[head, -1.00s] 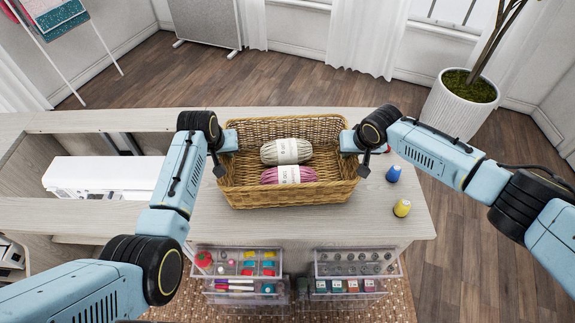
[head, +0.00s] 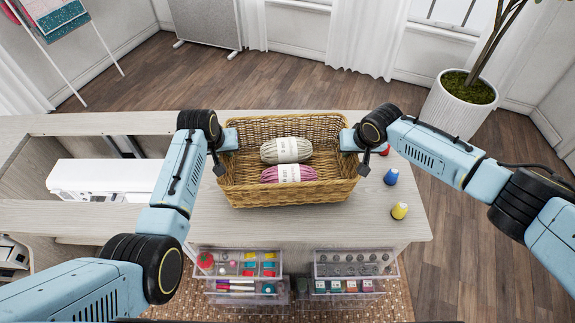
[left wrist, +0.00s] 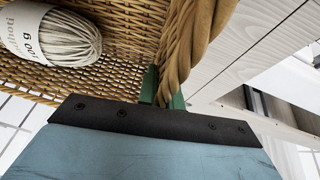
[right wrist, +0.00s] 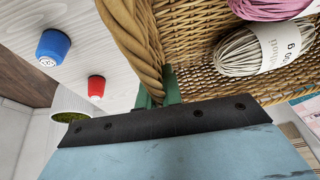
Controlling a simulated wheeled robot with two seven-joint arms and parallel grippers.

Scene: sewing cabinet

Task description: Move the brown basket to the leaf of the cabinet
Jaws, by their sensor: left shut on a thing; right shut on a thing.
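The brown wicker basket (head: 290,192) is in the middle of the head view, over the right part of the pale cabinet top (head: 220,222). It holds a cream yarn ball (head: 286,150) and a pink yarn ball (head: 289,173). My left gripper (head: 229,140) is shut on the basket's left rim; the left wrist view shows its green fingers (left wrist: 162,95) around the woven rim. My right gripper (head: 348,141) is shut on the right rim; its green fingers (right wrist: 160,92) show in the right wrist view. I cannot tell whether the basket's bottom touches the surface.
Blue (head: 391,176), yellow (head: 399,211) and red (head: 384,151) spools stand right of the basket. A white sewing machine (head: 95,178) sits in the opening at left. Clear drawers (head: 240,262) with sewing supplies are in front. A potted plant (head: 455,105) stands back right.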

